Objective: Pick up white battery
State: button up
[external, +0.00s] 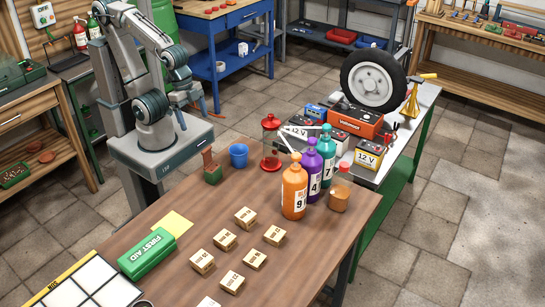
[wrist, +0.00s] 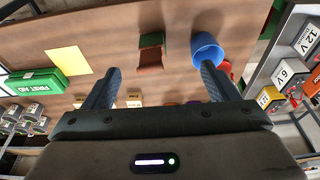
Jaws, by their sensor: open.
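Several box-shaped batteries stand on the side table at the right. In the wrist view, at the right edge, one has a white face marked 12 V (wrist: 307,39) and another a white face marked 6 V (wrist: 287,73). Which one is the white battery I cannot tell. A yellow-and-black battery marked 12 V (external: 369,156) stands at that table's near end in the external view, and other batteries behind it are partly hidden. My gripper (wrist: 160,69) is open and empty, high over the brown table and well away from the batteries.
The brown table (external: 310,255) holds small boxes, a green first-aid case (external: 147,254), a blue cup (external: 239,155) and tall bottles (external: 294,190). The bottles and a red-lidded lantern (external: 271,145) stand close to the batteries. A wheel (external: 372,82) and yellow jack stand (external: 412,100) are behind them.

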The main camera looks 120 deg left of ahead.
jog(key=shift+o, duration=0.5)
jog(key=w+a+r+n+b, duration=0.1)
jog(key=w+a, duration=0.3)
jog(key=w, duration=0.3)
jog(key=w+a+r+b, duration=0.1)
jog(key=w+a+b, duration=0.1)
jog(key=w+a, duration=0.3)
jog(key=t+b, duration=0.2)
jog(key=b, duration=0.1)
send_over(333, 132)
jog(key=s, duration=0.5)
notch_tip(333, 132, down, 14)
jog(key=shift+m, duration=0.4)
jog(key=x, duration=0.8)
jog(key=shift+w+a, duration=0.15)
jog(key=shift+a, duration=0.1)
jog(key=shift+p+x, duration=0.4)
jog(key=shift+x, duration=2.4)
jog(key=shift+w+d, duration=0.1)
jog(key=shift+d, duration=0.05)
